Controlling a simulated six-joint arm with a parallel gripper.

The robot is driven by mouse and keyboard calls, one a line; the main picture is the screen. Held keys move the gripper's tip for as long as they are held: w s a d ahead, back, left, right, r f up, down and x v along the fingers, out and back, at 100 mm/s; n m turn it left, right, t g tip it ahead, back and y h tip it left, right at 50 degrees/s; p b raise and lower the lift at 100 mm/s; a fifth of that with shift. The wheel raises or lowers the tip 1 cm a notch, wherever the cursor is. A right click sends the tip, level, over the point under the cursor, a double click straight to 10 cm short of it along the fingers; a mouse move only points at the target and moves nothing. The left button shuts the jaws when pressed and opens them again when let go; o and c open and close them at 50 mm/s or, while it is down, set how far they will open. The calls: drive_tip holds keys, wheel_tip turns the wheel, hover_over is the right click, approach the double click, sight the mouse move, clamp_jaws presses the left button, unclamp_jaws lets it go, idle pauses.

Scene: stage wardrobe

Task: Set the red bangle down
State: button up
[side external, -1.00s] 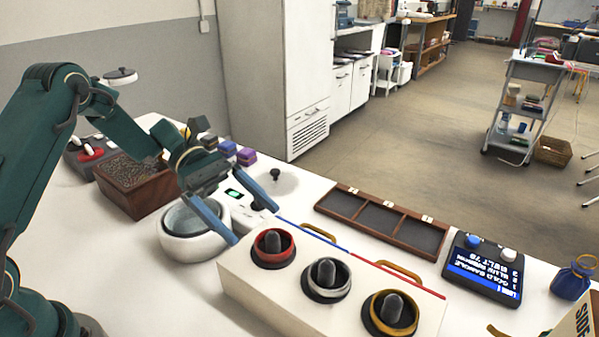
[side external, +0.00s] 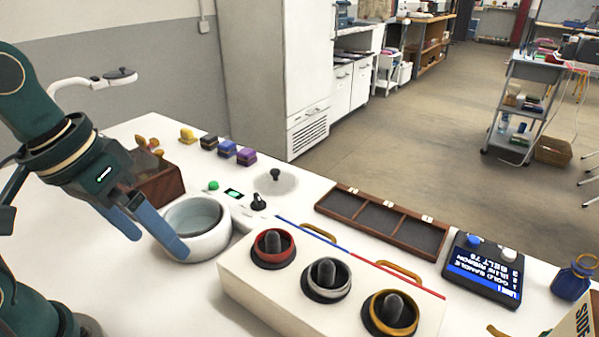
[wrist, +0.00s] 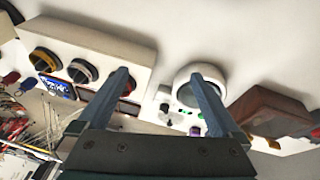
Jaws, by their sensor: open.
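The red bangle (side external: 272,245) sits around the dark post at the left end of the white stand (side external: 250,290). The silver bangle (side external: 326,280) and the gold bangle (side external: 391,313) sit around the other two posts. My gripper (side external: 160,245) is open and empty, left of the stand, with its fingers low in front of the white bowl (side external: 170,218). In the wrist view, my gripper's fingers (wrist: 160,78) are spread wide with nothing between them. The red bangle is mostly hidden behind the left finger there.
A wooden box (side external: 160,185) stands behind the bowl. Several coloured blocks (side external: 227,148) lie along the back edge. The white tabletop (side external: 125,280) in front of the bowl is clear.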

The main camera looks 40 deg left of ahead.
drive_tip(key=shift+s+a+r+m+t+y, duration=0.15)
drive_tip(key=shift+s+a+m+t+y, duration=0.15)
drive_tip(key=shift+m+t, duration=0.25)
drive_tip(key=shift+s+a+r+m+t+y, duration=0.1)
drive_tip(key=shift+a+r+m+t+y, duration=0.1)
drive_tip(key=shift+a+m+t, duration=0.25)
drive_tip(key=shift+d+f, duration=0.1)
